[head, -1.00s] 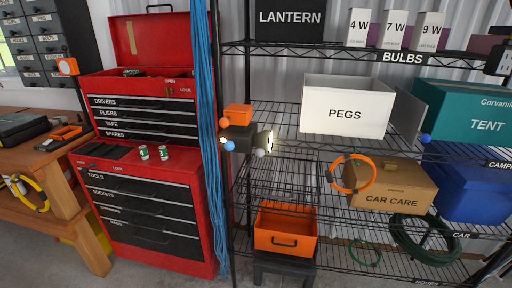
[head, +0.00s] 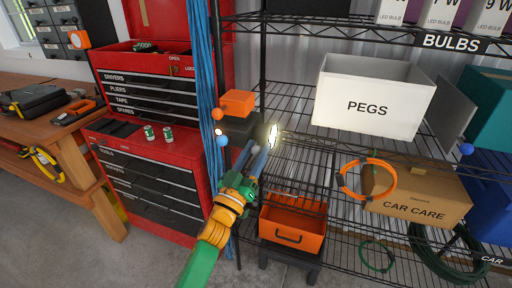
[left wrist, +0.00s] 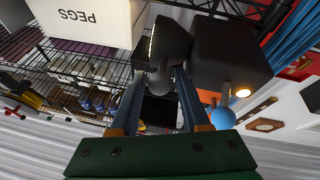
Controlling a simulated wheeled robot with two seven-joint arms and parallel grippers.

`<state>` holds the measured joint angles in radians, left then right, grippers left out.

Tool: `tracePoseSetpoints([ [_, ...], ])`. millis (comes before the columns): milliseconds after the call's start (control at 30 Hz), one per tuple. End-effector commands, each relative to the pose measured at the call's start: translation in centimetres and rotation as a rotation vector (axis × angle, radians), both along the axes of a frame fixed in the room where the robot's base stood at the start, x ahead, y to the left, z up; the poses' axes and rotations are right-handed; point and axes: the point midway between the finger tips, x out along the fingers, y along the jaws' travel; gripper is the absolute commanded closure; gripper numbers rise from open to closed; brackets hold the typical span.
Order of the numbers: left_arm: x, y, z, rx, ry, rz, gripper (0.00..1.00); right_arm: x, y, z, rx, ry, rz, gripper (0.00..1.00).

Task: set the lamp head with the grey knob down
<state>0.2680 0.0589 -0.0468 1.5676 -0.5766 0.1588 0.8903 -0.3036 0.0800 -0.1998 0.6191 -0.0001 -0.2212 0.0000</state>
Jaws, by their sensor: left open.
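The work lamp has a dark body (head: 238,129) with an orange block (head: 238,102) on top and stands at the left end of a wire shelf. Its lit lamp head (head: 272,135) faces right, and the dark head (left wrist: 172,38) also shows in the left wrist view. The grey knob (left wrist: 160,82) hangs below the head, between my left fingertips in that view; I cannot tell whether they touch it. My left gripper (head: 258,156) is open, just below the head, and hides the knob in the head view. My right gripper is not in view.
A blue ball knob (head: 222,141) and an orange one (head: 218,114) sit left of the lamp body. Blue cords (head: 201,80) hang close by on the left. A white PEGS bin (head: 372,98) stands to the right. An orange bin (head: 292,222) is below.

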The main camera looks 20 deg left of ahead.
Motion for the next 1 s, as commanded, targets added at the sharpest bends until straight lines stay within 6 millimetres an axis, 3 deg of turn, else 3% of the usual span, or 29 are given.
tracePoseSetpoints([
  [233,0.29,-0.06,0.02,0.000,0.001,0.000,0.54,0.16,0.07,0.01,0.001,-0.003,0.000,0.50],
  [267,0.28,-0.06,0.02,0.000,0.001,0.000,0.59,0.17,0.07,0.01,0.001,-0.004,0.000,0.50],
  [400,0.27,-0.05,0.01,0.000,0.002,0.000,0.97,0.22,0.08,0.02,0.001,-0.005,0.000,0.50],
  [433,0.26,-0.05,0.00,0.000,0.002,0.000,1.00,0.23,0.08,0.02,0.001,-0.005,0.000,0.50],
  [767,0.26,-0.03,-0.07,0.038,0.001,0.001,1.00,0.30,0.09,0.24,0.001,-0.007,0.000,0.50],
  [1000,0.27,0.05,-0.41,0.183,-0.002,0.000,1.00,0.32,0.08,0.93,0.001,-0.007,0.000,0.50],
])
